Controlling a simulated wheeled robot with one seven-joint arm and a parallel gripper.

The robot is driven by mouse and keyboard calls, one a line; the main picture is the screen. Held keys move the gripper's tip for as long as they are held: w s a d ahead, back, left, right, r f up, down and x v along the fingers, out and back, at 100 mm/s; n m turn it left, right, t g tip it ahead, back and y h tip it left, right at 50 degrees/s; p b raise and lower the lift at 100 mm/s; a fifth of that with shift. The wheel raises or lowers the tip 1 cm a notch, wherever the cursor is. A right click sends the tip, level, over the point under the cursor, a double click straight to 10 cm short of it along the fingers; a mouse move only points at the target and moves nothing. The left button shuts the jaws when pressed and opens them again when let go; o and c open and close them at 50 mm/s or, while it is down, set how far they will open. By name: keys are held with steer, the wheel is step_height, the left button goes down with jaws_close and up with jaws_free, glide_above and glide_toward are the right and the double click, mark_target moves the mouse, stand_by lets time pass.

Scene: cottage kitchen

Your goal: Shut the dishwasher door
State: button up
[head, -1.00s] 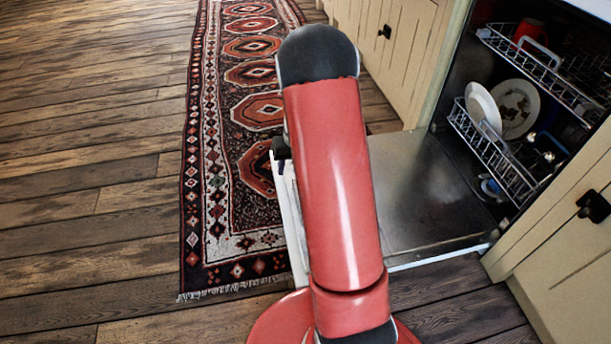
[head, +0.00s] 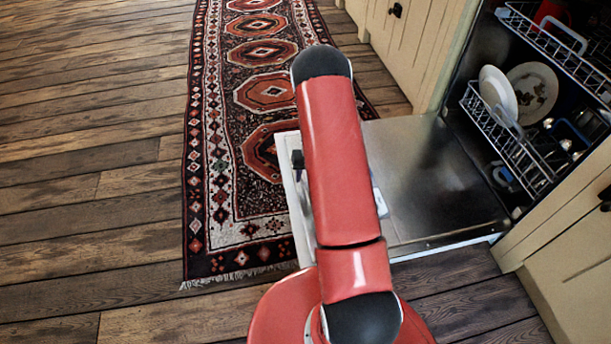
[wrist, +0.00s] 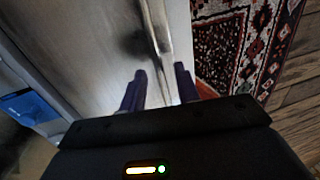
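The dishwasher door (head: 425,175) is lowered and lies open, about flat, its metal inner face up. Its far pale edge shows left of my arm. My red arm reaches over the door and hides part of it. In the head view my gripper is mostly hidden behind the arm. In the wrist view my gripper (wrist: 160,70) has its two dark fingers apart, with nothing held between them. They are over or near the door's edge; the door (wrist: 100,60) fills the left and the rug is at right. I cannot tell whether they touch it.
The dishwasher's racks (head: 505,140) hold plates and other dishes, inside the tub. Cream cabinets (head: 410,45) stand on both sides of it. A patterned rug (head: 215,200) lies beyond the door's edge. The wooden floor (head: 90,190) at left is clear.

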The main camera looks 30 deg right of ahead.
steer(key=shift+c, duration=0.4)
jaws_close()
